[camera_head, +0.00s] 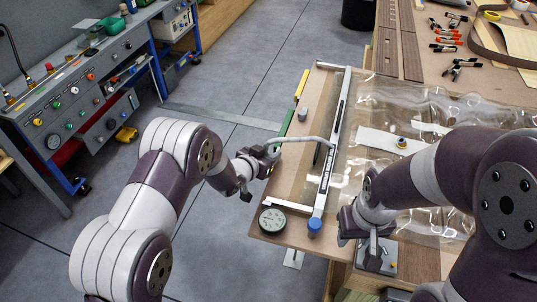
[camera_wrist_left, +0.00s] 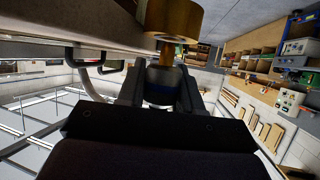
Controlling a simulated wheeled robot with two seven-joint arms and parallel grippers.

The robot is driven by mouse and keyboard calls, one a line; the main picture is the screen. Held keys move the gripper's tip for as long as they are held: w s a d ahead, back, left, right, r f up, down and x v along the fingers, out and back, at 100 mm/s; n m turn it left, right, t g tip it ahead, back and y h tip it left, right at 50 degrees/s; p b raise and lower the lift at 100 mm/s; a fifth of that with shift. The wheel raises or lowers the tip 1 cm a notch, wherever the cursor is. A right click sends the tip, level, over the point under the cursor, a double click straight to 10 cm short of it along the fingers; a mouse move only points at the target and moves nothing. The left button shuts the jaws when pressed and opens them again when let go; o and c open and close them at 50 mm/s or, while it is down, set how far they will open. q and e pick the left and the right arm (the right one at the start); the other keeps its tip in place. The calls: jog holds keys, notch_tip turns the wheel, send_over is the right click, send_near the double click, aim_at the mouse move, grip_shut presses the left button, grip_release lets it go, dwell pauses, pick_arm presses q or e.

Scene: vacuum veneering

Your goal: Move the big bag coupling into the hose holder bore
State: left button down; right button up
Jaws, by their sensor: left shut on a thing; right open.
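My left gripper (camera_head: 270,158) is at the left edge of the table, shut on a coupling. A pale grey hose (camera_head: 303,139) arches from the left gripper over the table. The clear bag (camera_head: 375,95) lies on the table with a fitting (camera_head: 402,143) on it. My right gripper (camera_head: 352,232) is open near the front. I cannot clearly identify the hose holder bore.
A round gauge (camera_head: 272,220) lies at the table's front left corner. A long metal bar (camera_head: 335,130) with a blue knob (camera_head: 314,226) crosses the table. A grey block (camera_head: 376,258) stands near the right gripper. Several clamps (camera_head: 448,40) lie at the back right.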

pick_arm(q)
jog(key=shift+f+b, duration=0.3)
jog(key=shift+b, duration=0.05)
pick_arm(e)
jog(key=shift+f, duration=0.35)
pick_arm(q)
jog(key=shift+r, duration=0.15)
pick_arm(e)
jog(key=shift+r, duration=0.15)
pick_arm(q)
jog(key=shift+r, duration=0.2)
pick_arm(e)
jog(key=shift+r, duration=0.1)
jog(key=shift+f, duration=0.2)
dwell(1.3)
pick_arm(q)
jog(key=shift+f+b, duration=0.3)
jog(key=shift+f, duration=0.1)
pick_arm(e)
jog(key=shift+f, duration=0.35)
pick_arm(q)
jog(key=shift+r, duration=0.2)
pick_arm(e)
jog(key=shift+r, duration=0.2)
pick_arm(q)
jog(key=shift+r, duration=0.15)
pick_arm(e)
jog(key=shift+r, duration=0.1)
